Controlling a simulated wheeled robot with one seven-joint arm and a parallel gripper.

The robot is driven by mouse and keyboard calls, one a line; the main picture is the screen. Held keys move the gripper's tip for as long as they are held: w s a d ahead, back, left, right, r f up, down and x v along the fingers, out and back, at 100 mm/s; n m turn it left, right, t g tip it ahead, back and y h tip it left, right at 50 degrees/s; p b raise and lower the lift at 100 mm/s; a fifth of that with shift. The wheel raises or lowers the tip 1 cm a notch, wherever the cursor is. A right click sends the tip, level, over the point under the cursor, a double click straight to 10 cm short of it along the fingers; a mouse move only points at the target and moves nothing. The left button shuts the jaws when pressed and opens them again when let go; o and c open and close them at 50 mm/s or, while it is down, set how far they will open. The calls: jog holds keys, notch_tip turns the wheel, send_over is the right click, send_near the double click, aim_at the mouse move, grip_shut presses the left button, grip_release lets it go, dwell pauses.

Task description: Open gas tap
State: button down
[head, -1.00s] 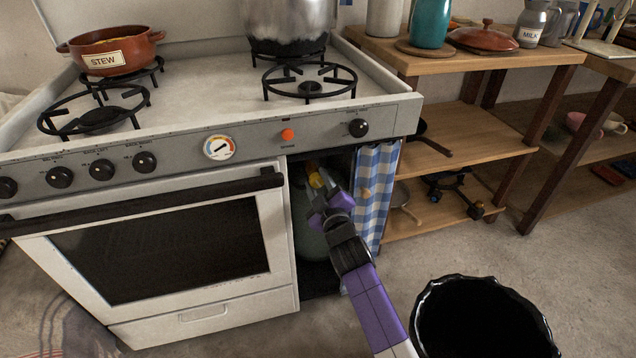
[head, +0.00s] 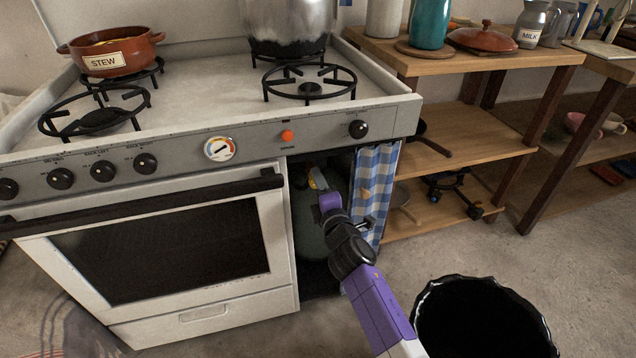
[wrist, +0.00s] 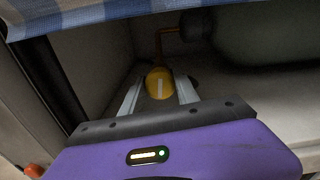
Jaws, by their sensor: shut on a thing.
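The gas tap is a round yellow knob (wrist: 159,84) with a pale line on its face, in the wrist view between my two fingers. In the head view a little of its yellow (head: 312,182) shows in the dark compartment right of the oven. My gripper (wrist: 160,92) is shut on the knob, one finger at each side; in the head view my gripper (head: 318,180) partly hides it. A green gas cylinder (head: 307,232) stands below in the compartment. A copper-coloured pipe (wrist: 160,42) shows behind the knob in the wrist view.
A blue checked curtain (head: 376,185) hangs close to the right of my gripper. The oven door (head: 165,250) is shut on the left. A wooden shelf unit (head: 470,142) stands right. A black bin (head: 482,320) is in front on the floor.

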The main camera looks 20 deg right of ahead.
jog(key=shift+n, duration=0.8)
jog(key=shift+a+f, duration=0.1)
jog(key=c, duration=0.9)
grip_release()
jog(key=s+p, duration=0.3)
jog(key=s, duration=0.4)
jog(key=shift+s, duration=0.4)
